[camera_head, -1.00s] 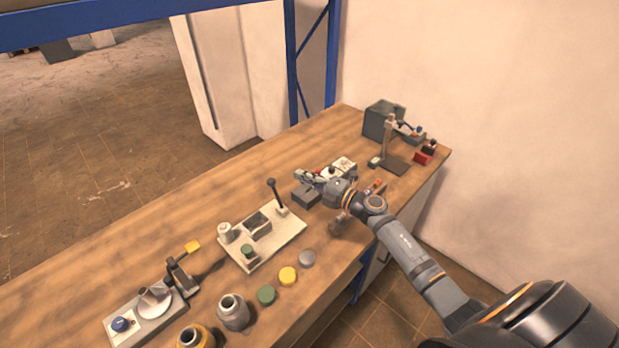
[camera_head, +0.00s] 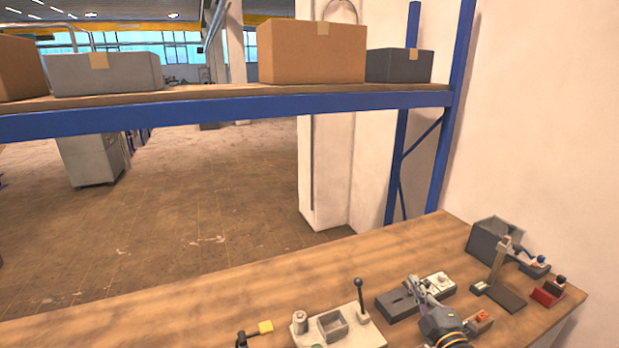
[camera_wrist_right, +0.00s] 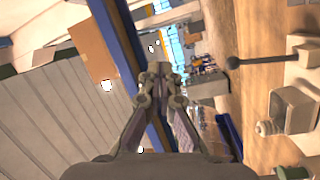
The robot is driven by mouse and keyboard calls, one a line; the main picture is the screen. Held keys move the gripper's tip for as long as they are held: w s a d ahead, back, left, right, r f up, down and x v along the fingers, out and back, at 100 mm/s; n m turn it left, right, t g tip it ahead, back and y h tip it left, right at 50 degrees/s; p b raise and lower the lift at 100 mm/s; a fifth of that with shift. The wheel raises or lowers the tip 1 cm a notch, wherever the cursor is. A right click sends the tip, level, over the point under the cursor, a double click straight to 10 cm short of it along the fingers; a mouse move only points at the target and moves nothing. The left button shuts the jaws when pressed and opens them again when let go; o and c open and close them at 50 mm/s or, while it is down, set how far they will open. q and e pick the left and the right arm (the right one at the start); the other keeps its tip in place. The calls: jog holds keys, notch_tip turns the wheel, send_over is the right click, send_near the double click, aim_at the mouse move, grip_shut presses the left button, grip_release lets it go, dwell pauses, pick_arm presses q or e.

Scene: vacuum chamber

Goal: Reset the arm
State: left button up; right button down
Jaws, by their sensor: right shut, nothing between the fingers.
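My right gripper (camera_head: 415,287) is over the wooden workbench (camera_head: 230,298) at the lower right of the head view, beside a dark block fixture (camera_head: 398,303). In the right wrist view the fingers of my right gripper (camera_wrist_right: 160,70) come together at the tips, with nothing between them. My left gripper does not show in either current view.
A pale fixture with a black lever (camera_head: 360,290) stands left of the gripper. A grey bin (camera_head: 490,240) and a stand with a dark base (camera_head: 500,296) are at the right. A shelf (camera_head: 200,112) with boxes spans above the bench. The bench's left part looks clear.

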jog(key=s+d+f+m+g+h, duration=0.2)
jog(key=s+f+m+g+h, duration=0.5)
jog(key=s+m, duration=0.4)
jog(key=s+a+f+m+g+y, duration=0.2)
jog(key=s+a+f+g, duration=0.2)
jog(key=s, duration=0.4)
jog(key=s+a+f+m+g+y, duration=0.1)
jog(key=s+a+f+g+y, duration=0.2)
jog(key=s, duration=0.6)
notch_tip(320, 180, down, 29)
jog(key=s+d+g+b, duration=0.1)
jog(key=s+d+g, duration=0.1)
jog(key=s+g, duration=0.1)
jog(key=s+d+f+b, duration=0.1)
jog(key=s+f, duration=1.5)
jog(key=s, duration=0.1)
jog(key=shift+s+f+m+g+h, duration=0.3)
jog(key=shift+s+f+m+h, duration=0.05)
jog(key=shift+s+m+h, duration=0.05)
